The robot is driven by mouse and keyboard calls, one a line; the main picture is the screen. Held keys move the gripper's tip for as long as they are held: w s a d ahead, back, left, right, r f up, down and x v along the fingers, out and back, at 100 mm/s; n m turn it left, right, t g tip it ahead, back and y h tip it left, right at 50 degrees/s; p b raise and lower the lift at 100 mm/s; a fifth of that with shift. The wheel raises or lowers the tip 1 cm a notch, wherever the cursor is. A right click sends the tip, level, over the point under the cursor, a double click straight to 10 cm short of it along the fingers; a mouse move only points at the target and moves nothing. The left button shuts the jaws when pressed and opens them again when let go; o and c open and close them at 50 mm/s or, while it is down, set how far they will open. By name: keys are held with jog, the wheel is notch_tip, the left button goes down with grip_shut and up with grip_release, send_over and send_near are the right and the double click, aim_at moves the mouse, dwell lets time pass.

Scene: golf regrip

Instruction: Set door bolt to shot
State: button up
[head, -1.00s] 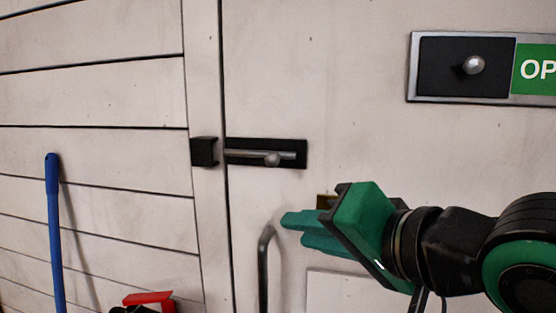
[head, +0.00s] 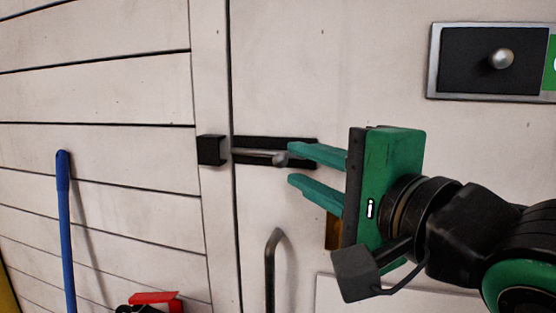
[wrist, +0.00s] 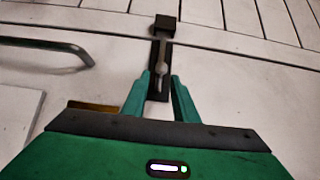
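The door bolt is a silver rod (head: 255,154) on a black backplate (head: 308,144), with a round knob (head: 281,159). The black keeper (head: 211,150) sits on the door frame to its left. The rod's left end is near the door edge; I cannot tell whether it enters the keeper. My gripper (head: 291,164) is open, its green fingers pointing left, one above the other, tips close to the knob. In the wrist view the knob (wrist: 162,68) shows between and just beyond the fingertips (wrist: 161,78). I cannot tell whether they touch it.
A curved door handle (head: 272,268) is below the bolt. A framed panel with a round knob (head: 500,58) is at upper right. A blue pole (head: 66,230) leans on the left wall, near a red object (head: 154,297). The door surface around the bolt is otherwise clear.

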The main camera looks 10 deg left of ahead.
aim_at(284, 159)
jog(key=shift+x, duration=2.85)
grip_shut()
jog(key=shift+f, duration=0.1)
